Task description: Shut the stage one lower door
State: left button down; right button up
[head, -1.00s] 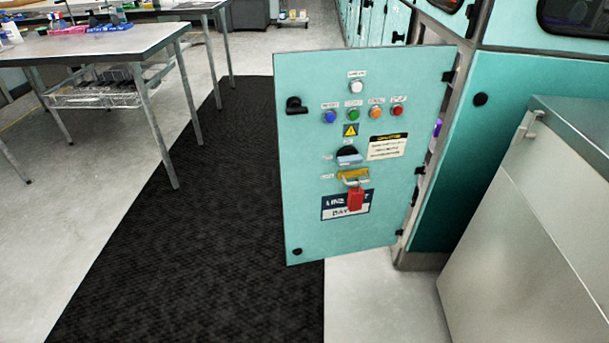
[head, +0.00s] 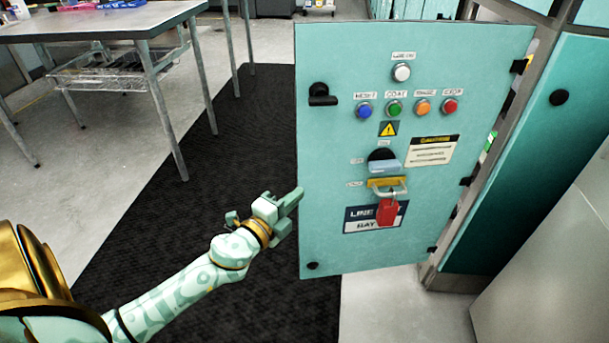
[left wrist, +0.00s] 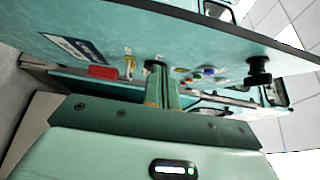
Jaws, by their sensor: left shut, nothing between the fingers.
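The stage one lower door (head: 330,180) is a teal panel standing wide open, hinged on its right side to the teal cabinet. Its face carries a black handle (head: 322,95) near the upper left, several coloured buttons, a rotary switch and a red padlock (head: 387,211) on a yellow hasp. My left gripper (head: 297,195) is shut and empty beside the door's free left edge. The head view does not settle whether it touches. In the left wrist view the door (left wrist: 105,30) spans the top, with the shut fingers (left wrist: 158,85) in front of it. My right gripper is not in view.
The teal cabinet (head: 535,170) stands right of the door, with a grey metal unit (head: 560,265) in front of it. A steel table (head: 110,25) stands at the left. A black mat (head: 220,160) covers the floor between them.

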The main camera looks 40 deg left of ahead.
aim_at(313, 167)
pick_arm(q)
jog(key=w, duration=0.2)
jog(key=w+a+b, duration=0.1)
jog(key=w, duration=0.1)
jog(key=w+a, duration=0.1)
jog(key=w, duration=0.1)
jog(key=shift+w+a+f, duration=0.15)
jog(key=shift+w+f, duration=0.05)
jog(key=shift+w, duration=0.05)
jog(key=shift+w+a+r+b, duration=0.1)
jog(key=shift+w+a+b, duration=0.2)
jog(key=shift+w+b, duration=0.05)
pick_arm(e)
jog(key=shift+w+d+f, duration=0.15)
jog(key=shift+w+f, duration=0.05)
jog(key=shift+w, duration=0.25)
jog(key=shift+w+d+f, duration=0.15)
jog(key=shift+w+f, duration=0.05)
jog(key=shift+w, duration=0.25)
pick_arm(q)
jog(key=shift+a+r, duration=0.1)
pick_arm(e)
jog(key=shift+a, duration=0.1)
